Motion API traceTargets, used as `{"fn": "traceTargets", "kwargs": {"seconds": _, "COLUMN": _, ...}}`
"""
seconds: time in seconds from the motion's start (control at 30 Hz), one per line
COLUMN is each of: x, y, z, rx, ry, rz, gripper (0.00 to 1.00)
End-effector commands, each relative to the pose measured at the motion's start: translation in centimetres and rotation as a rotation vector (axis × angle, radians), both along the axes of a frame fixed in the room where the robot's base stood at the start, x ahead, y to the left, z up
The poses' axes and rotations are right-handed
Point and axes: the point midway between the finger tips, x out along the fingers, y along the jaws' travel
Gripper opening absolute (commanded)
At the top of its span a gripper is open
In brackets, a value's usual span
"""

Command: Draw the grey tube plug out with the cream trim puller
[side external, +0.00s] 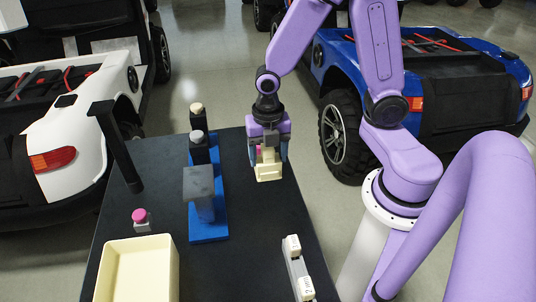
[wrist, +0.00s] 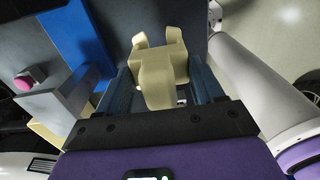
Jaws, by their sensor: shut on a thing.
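The cream trim puller (side external: 269,171) is between the fingers of my gripper (side external: 268,155), held above the dark table to the right of the blue base. In the wrist view the puller (wrist: 160,62) shows two prongs pointing away from my gripper (wrist: 162,90), which is shut on its body. A grey-topped black post (side external: 199,137), which looks like the grey tube plug, stands on the blue base (side external: 209,235), apart from the puller. I cannot tell for sure which grey piece is the plug. A larger grey block (side external: 199,180) stands in front of it.
A cream-topped post (side external: 197,110) stands at the back of the base. A tall black T-shaped post (side external: 122,150), a pink-topped knob (side external: 141,216) and a cream tray (side external: 171,262) are on the left. A whitish device (side external: 296,268) lies at the front right. Toy-like cars surround the table.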

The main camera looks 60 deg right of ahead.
Motion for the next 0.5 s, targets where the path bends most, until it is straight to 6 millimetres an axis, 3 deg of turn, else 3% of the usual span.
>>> {"fn": "traceTargets", "kwargs": {"seconds": 0.03, "x": 0.0, "y": 0.0, "z": 0.0, "rx": 0.000, "ry": 0.000, "rz": 0.000, "gripper": 0.48}}
{"fn": "traceTargets", "kwargs": {"seconds": 0.17, "x": 0.0, "y": 0.0, "z": 0.0, "rx": 0.001, "ry": -0.001, "rz": 0.000, "gripper": 0.05}}
{"fn": "traceTargets", "kwargs": {"seconds": 0.2, "x": 0.0, "y": 0.0, "z": 0.0, "rx": 0.001, "ry": -0.001, "rz": 0.000, "gripper": 0.00}}
{"fn": "traceTargets", "kwargs": {"seconds": 0.37, "x": 0.0, "y": 0.0, "z": 0.2, "rx": 0.001, "ry": -0.002, "rz": 0.000, "gripper": 0.00}}
{"fn": "traceTargets", "kwargs": {"seconds": 0.5, "x": 0.1, "y": 0.1, "z": 1.7, "rx": 0.004, "ry": -0.006, "rz": 0.001, "gripper": 0.00}}
